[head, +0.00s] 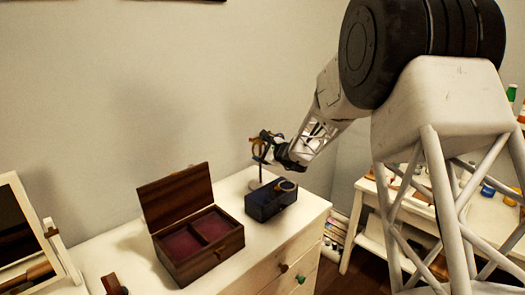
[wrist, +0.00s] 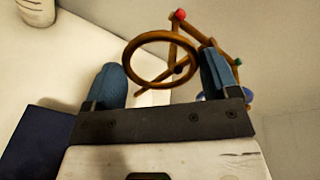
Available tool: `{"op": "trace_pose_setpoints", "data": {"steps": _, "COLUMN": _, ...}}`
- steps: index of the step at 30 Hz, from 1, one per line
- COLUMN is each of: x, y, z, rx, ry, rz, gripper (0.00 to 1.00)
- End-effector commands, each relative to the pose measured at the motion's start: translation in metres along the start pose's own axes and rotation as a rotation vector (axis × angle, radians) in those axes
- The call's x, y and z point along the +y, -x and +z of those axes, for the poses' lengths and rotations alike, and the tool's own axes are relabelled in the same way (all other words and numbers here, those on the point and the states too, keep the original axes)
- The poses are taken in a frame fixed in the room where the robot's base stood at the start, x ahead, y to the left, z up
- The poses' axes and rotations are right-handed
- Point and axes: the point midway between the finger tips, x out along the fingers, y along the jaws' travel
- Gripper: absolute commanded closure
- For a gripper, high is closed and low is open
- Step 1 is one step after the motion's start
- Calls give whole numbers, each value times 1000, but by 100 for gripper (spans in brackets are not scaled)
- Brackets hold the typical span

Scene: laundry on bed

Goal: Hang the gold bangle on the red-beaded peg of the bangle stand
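The gold bangle (wrist: 133,83) spans the gap between the blue fingertips of my gripper (wrist: 163,72). Its rim meets both fingers, so it looks gripped across its width. In the head view my gripper (head: 279,151) is beside the top of the bangle stand, with little space between. The bangle stand (head: 261,168) is a slim post on a pale round base. In the wrist view its red bead (wrist: 180,15) tops a peg just above and behind the bangle. A green bead (wrist: 238,62) is to the right. Whether the bangle surrounds any peg is unclear.
A dark blue box (head: 262,205) with a ring-shaped item (head: 286,186) on top is just in front of the stand. An open wooden jewelry box (head: 205,258) stands left of it. A mirror (head: 22,235) is far left. The wall is behind.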

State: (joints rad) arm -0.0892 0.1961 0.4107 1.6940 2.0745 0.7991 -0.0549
Motion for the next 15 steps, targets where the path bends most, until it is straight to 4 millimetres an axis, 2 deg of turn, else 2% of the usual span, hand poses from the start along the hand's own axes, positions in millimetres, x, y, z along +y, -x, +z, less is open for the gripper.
{"op": "trace_pose_setpoints", "data": {"steps": 1, "x": 0, "y": 0, "z": 0, "rx": 0, "ry": 0, "rz": 0, "gripper": 11}}
{"op": "trace_pose_setpoints", "data": {"steps": 3, "x": 0, "y": 0, "z": 0, "rx": 0, "ry": 0, "rz": 0, "gripper": 0}}
{"op": "trace_pose_setpoints", "data": {"steps": 15, "x": 0, "y": 4, "z": 0, "rx": 0, "ry": 0, "rz": 0, "gripper": 0}}
